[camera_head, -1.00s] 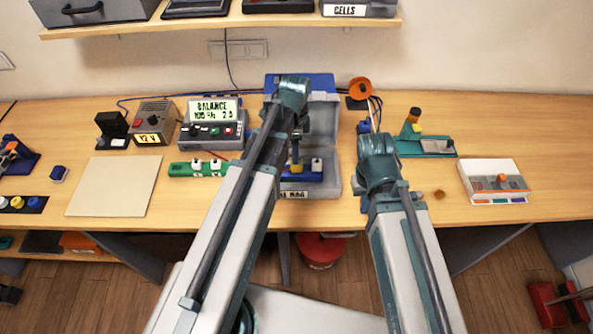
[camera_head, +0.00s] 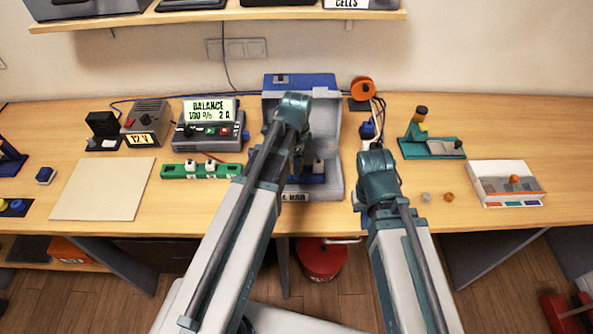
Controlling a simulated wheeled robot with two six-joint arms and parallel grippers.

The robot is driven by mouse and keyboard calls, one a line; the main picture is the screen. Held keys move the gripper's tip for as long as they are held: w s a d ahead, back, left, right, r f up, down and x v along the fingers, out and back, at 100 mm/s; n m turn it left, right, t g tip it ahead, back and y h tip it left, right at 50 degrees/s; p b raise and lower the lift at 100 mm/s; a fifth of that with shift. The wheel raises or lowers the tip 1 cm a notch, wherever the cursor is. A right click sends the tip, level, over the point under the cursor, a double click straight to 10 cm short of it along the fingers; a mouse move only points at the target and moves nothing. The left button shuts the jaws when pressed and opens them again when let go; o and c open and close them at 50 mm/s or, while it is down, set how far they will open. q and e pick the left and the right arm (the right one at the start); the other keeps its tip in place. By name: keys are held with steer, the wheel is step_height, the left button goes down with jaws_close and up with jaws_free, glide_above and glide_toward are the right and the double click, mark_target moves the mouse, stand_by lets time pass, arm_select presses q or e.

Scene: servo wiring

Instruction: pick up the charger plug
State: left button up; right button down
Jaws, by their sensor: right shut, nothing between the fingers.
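A blue plug (camera_head: 368,129) stands at the white socket block (camera_head: 368,142) behind my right wrist, with cables running up from it; I cannot tell for sure that it is the charger plug. My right gripper (camera_head: 373,153) is shut and empty just in front of that block, its fingertips mostly hidden by my wrist. My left arm reaches over the open grey case (camera_head: 333,180). My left gripper (camera_head: 297,168) points down into the case beside a blue block (camera_head: 313,178), and its fingers are too covered to read.
The balance charger (camera_head: 210,130), a green strip with white plugs (camera_head: 202,172) and a 12 V supply (camera_head: 147,122) stand left. An orange reel (camera_head: 362,88) stands behind the socket block. A green stand (camera_head: 432,148) and a white tray (camera_head: 505,185) are at right, with small knobs before them.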

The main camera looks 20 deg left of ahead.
arm_select(q)
jaws_close()
stand_by(0.4)
steer(key=shift+r, duration=0.1)
steer(key=shift+r+p, duration=0.45)
steer(key=shift+p, duration=0.2)
step_height(320, 180, up, 3)
steer(key=p, duration=0.3)
steer(key=shift+f, duration=0.1)
steer(key=s+d+r, duration=0.1)
steer(key=s+d, duration=0.9)
steer(key=d, duration=0.2)
steer(key=shift+s+d+p, duration=0.15)
steer(key=shift+p, duration=0.3)
